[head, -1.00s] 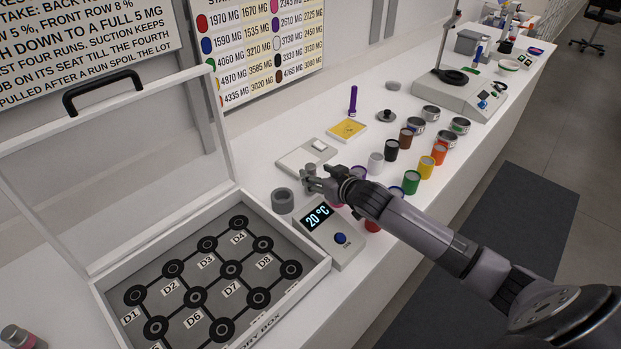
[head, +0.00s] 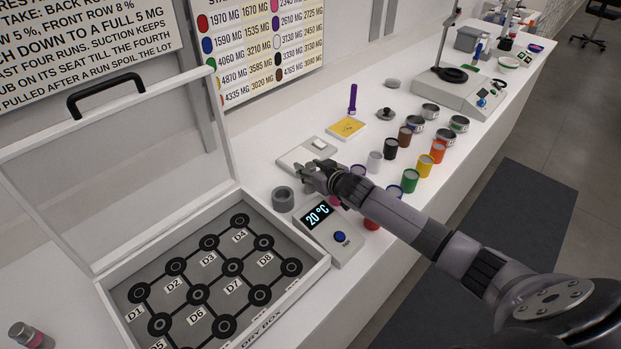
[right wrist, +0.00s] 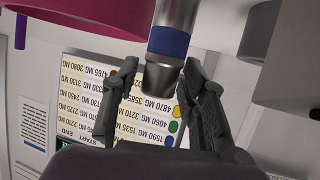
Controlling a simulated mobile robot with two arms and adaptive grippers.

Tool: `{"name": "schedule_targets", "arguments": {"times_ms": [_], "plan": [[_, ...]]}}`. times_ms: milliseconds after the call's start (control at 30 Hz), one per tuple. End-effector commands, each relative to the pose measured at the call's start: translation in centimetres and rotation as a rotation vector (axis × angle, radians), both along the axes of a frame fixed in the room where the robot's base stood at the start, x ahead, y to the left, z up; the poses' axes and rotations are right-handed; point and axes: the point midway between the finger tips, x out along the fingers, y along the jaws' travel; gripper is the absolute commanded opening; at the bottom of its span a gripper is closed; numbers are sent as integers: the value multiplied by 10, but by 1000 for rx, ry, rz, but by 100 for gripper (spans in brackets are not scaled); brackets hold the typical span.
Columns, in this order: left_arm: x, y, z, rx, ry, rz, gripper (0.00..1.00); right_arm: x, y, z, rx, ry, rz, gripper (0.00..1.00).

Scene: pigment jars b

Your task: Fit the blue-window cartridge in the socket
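The blue-window cartridge (right wrist: 167,42), a metal cylinder with a blue band, shows in the right wrist view between the fingertips of my right gripper (right wrist: 161,68). A gap shows between it and the left finger in that picture; whether the other finger touches is unclear. The fingers look open around it. In the head view my right gripper (head: 309,177) is behind the 20 °C device (head: 330,235), and the cartridge is mostly hidden by the fingers. I cannot tell which part is the socket; the dry box (head: 312,272) holds several labelled round seats. My left gripper is out of view.
A grey ring-shaped cup (head: 283,200) stands close left of the gripper. A pink jar (right wrist: 85,14) is near on the other side. A flat pale device (head: 300,158) lies behind. Several pigment jars fill the bench rightward. A pink-banded cylinder (head: 32,336) is at lower left.

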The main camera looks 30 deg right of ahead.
Motion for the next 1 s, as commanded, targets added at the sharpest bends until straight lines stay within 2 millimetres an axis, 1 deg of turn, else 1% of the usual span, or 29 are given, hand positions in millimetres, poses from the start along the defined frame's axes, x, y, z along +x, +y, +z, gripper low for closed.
{"name": "schedule_targets", "arguments": {"times_ms": [33,67,533,867,1000], "plan": [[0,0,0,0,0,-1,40,0,0,0,0,0,0,34],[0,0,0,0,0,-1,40,0,0,0,0,0,0,32],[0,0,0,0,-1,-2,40,0,0,0,0,0,0,1],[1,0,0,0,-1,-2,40,0,0,1,0,0,-1,0],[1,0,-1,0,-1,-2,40,1,-1,8,0,-2,-1,0]]}}
